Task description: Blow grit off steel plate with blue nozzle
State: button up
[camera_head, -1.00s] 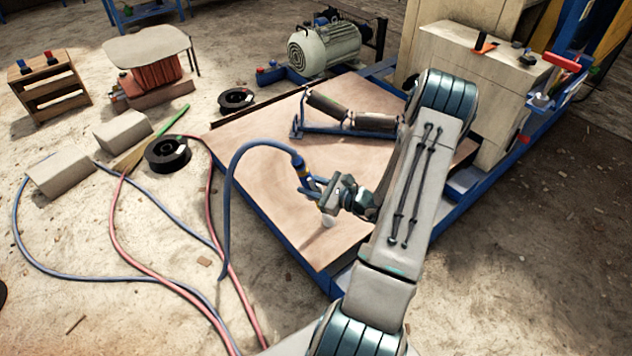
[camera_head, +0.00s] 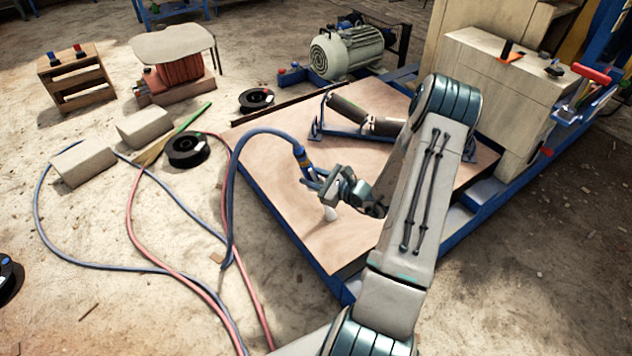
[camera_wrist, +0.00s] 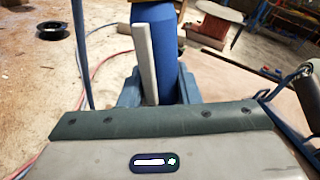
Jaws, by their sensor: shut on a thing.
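The steel plate (camera_head: 275,196) is a broad, flat, brownish sheet on a blue frame, in the middle of the head view. In the wrist view the blue nozzle (camera_wrist: 167,50) stands between the fingers (camera_wrist: 155,85). A small pale shape (camera_head: 330,213) shows just below my gripper, over the plate. Grit on the plate is too fine to make out. My arm hides the plate's right part.
A roller frame (camera_head: 365,119) lies on the plate's far part. A motor (camera_head: 345,52) stands behind and a pale cabinet (camera_head: 498,75) at the right. Red hose (camera_head: 133,225) and a black reel (camera_head: 187,149) lie on the left floor. The plate's near left part is clear.

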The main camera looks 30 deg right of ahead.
jog(key=shift+w+a+b, duration=0.15)
jog(key=shift+w, duration=0.9)
jog(key=shift+w+a+b, duration=0.15)
jog(key=shift+w, duration=0.85)
jog(key=shift+a+r, duration=0.1)
